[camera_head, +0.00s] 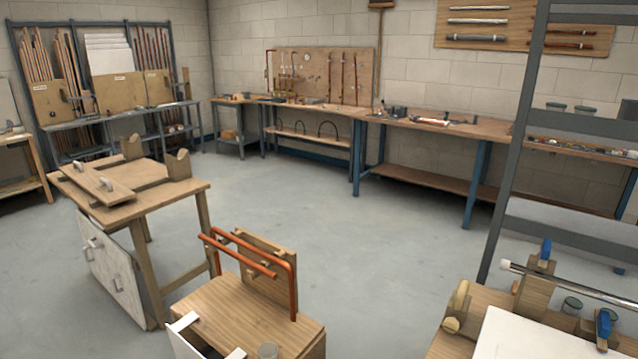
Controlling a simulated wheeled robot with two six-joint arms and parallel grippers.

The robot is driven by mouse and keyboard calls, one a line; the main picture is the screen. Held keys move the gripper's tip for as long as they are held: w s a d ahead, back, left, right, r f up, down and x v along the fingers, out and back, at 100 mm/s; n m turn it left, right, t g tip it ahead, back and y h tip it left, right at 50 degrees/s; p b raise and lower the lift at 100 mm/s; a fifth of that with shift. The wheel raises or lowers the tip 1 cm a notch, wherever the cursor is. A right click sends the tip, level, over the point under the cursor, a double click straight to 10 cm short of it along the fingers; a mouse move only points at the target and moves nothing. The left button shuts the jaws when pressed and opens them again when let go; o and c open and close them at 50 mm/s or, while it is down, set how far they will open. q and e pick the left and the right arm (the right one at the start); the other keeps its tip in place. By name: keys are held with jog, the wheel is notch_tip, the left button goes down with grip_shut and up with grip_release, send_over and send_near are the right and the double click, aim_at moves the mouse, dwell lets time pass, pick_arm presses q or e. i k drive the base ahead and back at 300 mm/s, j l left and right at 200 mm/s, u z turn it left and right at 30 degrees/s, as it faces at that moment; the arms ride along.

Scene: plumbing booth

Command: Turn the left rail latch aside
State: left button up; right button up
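I cannot tell for certain which part is the left rail latch. On the right bench (452,346), a shiny metal pipe (575,284) runs across wooden blocks. A blue lever (546,249) stands upright by the back block, and a second blue lever (604,326) stands nearer the front right. On the left wooden table (150,196), a plank (92,184) carries small grey fittings (103,184).
A wooden cabinet (250,310) with copper pipes (294,285) on an upright board stands at the front centre. A grey metal rack frame (513,150) rises before the right bench. The grey floor (380,240) is clear between the benches.

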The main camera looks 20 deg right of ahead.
aim_at(545, 253)
jog(key=i+z, duration=0.15)
jog(key=z, duration=0.35)
jog(key=i+j+z, duration=0.1)
jog(key=z, duration=0.35)
jog(key=i+j+z, duration=0.1)
jog(key=j+z, duration=0.15)
jog(key=z, duration=0.25)
jog(key=j+z, duration=0.2)
jog(key=z, duration=0.25)
jog(key=i, duration=0.05)
